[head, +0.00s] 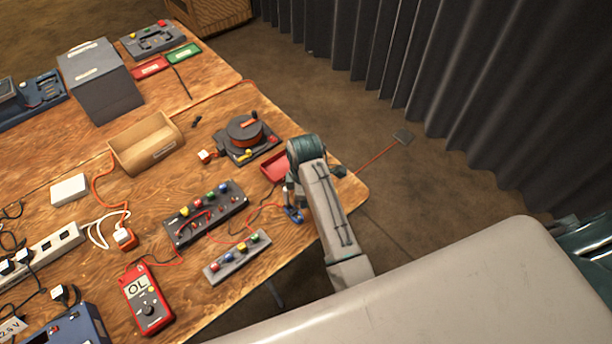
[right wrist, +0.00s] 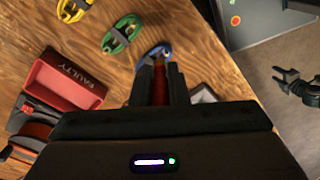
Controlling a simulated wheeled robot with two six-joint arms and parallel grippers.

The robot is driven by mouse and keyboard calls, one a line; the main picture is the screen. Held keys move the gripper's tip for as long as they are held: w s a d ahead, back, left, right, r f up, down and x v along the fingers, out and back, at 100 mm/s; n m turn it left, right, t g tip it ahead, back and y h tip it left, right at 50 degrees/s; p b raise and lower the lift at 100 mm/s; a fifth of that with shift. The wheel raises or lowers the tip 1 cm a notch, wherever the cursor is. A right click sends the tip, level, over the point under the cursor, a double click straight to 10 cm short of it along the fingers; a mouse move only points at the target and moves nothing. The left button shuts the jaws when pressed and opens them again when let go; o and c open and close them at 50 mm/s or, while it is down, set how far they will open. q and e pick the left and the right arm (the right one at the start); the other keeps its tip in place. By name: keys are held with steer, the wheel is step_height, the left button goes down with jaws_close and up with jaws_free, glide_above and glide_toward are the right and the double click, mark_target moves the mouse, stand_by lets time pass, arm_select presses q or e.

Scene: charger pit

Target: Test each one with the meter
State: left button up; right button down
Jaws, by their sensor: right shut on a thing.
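My right gripper (head: 291,200) is low over the table's right end. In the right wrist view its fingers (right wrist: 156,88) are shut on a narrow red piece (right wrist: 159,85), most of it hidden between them. A blue looped piece (right wrist: 154,52) lies just beyond the fingertips; I cannot tell if they touch. Green (right wrist: 122,34) and yellow (right wrist: 74,8) looped pieces lie farther left on the wood. The red meter (head: 148,300) reads OL at the front.
A red tray marked FAULTY (right wrist: 78,76) is beside the gripper. Two grey blocks with coloured posts (head: 205,213) (head: 237,257) stand mid-table, with cords around them. A cable reel (head: 246,136) and an open wooden box (head: 147,143) stand behind.

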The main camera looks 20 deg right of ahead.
step_height(320, 180, up, 2)
steer(key=a+n+p, duration=0.1)
steer(key=n+p, duration=0.5)
steer(key=n, duration=0.3)
glide_above(300, 217)
steer(key=shift+w+f, duration=0.1)
steer(key=shift+f, duration=2.05)
arm_select(q)
step_height(300, 217, up, 8)
arm_select(e)
steer(key=shift+f, duration=0.95)
arm_select(q)
steer(key=shift+s, duration=0.1)
arm_select(e)
steer(key=shift+f, duration=0.85)
steer(key=c, duration=1.3)
jaws_free()
steer(key=shift+o, duration=0.3)
steer(key=shift+o, duration=1.1)
